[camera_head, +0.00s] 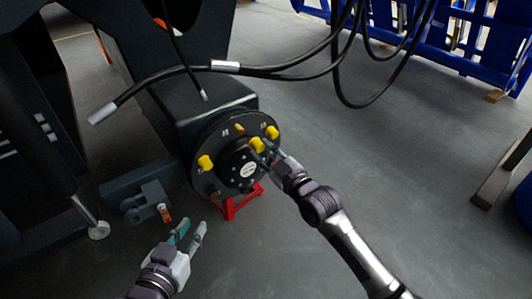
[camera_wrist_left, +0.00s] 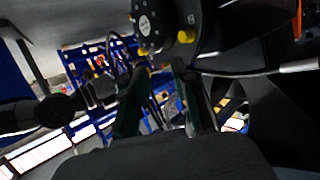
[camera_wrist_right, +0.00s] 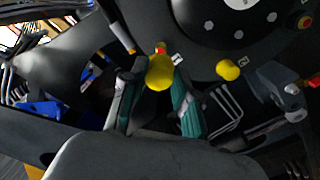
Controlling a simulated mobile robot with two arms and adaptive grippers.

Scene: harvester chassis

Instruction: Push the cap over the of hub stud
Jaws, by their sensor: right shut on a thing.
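The round black hub (camera_head: 238,172) is on the chassis, with yellow caps around its face. One cap (camera_head: 205,162) is at its left and another (camera_head: 272,131) at its upper right. A bare-looking orange-tipped stud (camera_head: 239,128) shows near the top. My right gripper (camera_head: 263,152) is shut on a yellow cap (camera_head: 257,145) in front of the hub face. In the right wrist view this held cap (camera_wrist_right: 160,74) is between the fingertips, with a small red tip just behind it; I cannot tell whether it touches a stud. My left gripper (camera_head: 190,229) is open and empty below the hub.
A red stand (camera_head: 236,205) is under the hub. Black hoses (camera_head: 290,72) hang above and right of it. A grey bracket (camera_head: 148,200) with a small red-capped part sits left of my left gripper.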

